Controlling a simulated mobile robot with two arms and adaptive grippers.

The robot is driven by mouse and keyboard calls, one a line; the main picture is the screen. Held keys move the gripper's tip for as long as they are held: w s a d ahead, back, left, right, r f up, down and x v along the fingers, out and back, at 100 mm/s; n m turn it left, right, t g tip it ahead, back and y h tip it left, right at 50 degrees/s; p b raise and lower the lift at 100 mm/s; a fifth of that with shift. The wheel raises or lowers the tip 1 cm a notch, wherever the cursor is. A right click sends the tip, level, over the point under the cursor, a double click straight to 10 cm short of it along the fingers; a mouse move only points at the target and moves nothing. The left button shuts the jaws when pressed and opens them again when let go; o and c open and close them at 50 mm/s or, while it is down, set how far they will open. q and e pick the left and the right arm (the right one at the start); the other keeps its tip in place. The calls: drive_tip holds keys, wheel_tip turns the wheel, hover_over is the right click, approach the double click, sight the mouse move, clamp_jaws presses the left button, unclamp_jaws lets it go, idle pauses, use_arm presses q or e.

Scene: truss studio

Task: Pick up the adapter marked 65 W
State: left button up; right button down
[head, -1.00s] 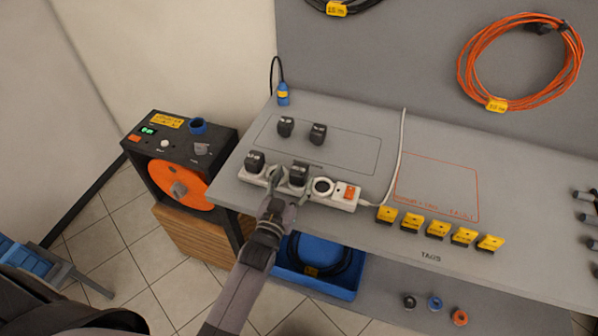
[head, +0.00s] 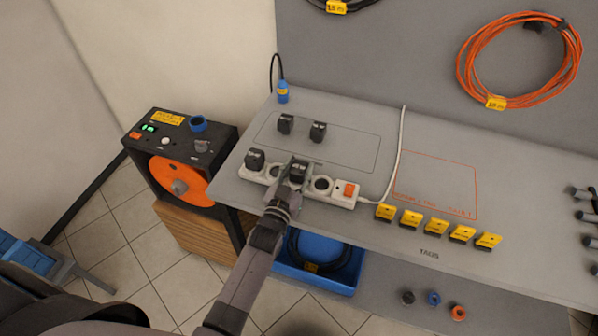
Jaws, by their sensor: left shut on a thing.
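My left gripper (head: 294,177) is shut on a black adapter (head: 299,171) at the middle of the white power strip (head: 346,202). I cannot tell whether this adapter is still seated in its socket. Another black adapter (head: 255,159) sits on the strip's left end. Two more black adapters, one on the left (head: 286,124) and one on the right (head: 318,131), stand in the outlined area behind the strip. The markings on all the adapters are too small to read, so I cannot tell which says 65 W. My right gripper is not in view.
Several yellow tags (head: 411,218) line the bench's front edge, right of the strip. A white cord (head: 399,160) runs back across the grey bench (head: 360,130). A black machine with an orange disc (head: 180,181) stands left. A blue bin (head: 325,286) sits below.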

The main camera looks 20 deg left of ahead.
use_arm(q)
drive_tip(key=c, duration=0.5)
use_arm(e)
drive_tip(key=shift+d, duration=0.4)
use_arm(q)
drive_tip(key=shift+r, duration=0.1)
